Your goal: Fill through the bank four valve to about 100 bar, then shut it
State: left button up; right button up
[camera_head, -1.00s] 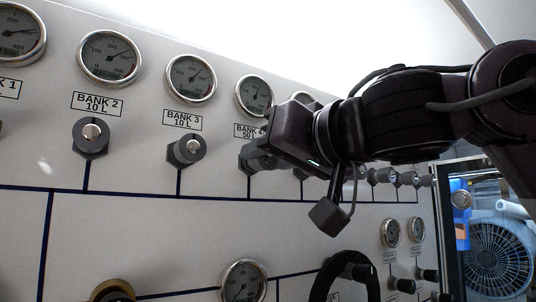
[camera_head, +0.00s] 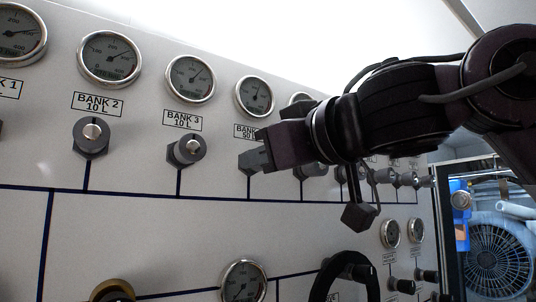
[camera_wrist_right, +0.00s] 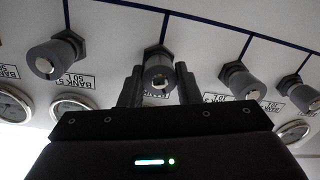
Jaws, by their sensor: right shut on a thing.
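The bank four valve knob shows between the fingers in the right wrist view (camera_wrist_right: 158,72); my right gripper (camera_wrist_right: 158,88) is shut on it, a finger on each side. In the head view my right gripper (camera_head: 258,157) reaches the panel below the partly covered "BANK 4" label (camera_head: 244,131) and hides most of the knob. The bank four gauge (camera_head: 255,97) is above, its needle pointing roughly upward; I cannot read the exact value. A lower gauge (camera_head: 244,282) is partly cut off by the bottom edge, its value too small to read. My left gripper is not in view.
The bank three knob (camera_head: 187,150) and bank two knob (camera_head: 91,137) stick out of the white panel (camera_head: 130,230) to the left. More knobs and gauges lie to the right, partly behind my arm. A black handwheel (camera_head: 335,270) is below, a blue fan (camera_head: 490,255) at right.

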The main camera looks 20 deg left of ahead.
jog(key=n, duration=0.3)
jog(key=shift+n, duration=0.3)
jog(key=n, duration=0.3)
jog(key=shift+h, duration=0.3)
jog(key=n+t, duration=0.1)
jog(key=n, duration=0.5)
jog(key=shift+n, duration=0.3)
jog(key=shift+s, duration=0.1)
jog(key=o, duration=0.7)
jog(key=shift+o, duration=1.3)
jog(key=shift+w+a+f, duration=0.15)
jog(key=shift+w+a, duration=0.05)
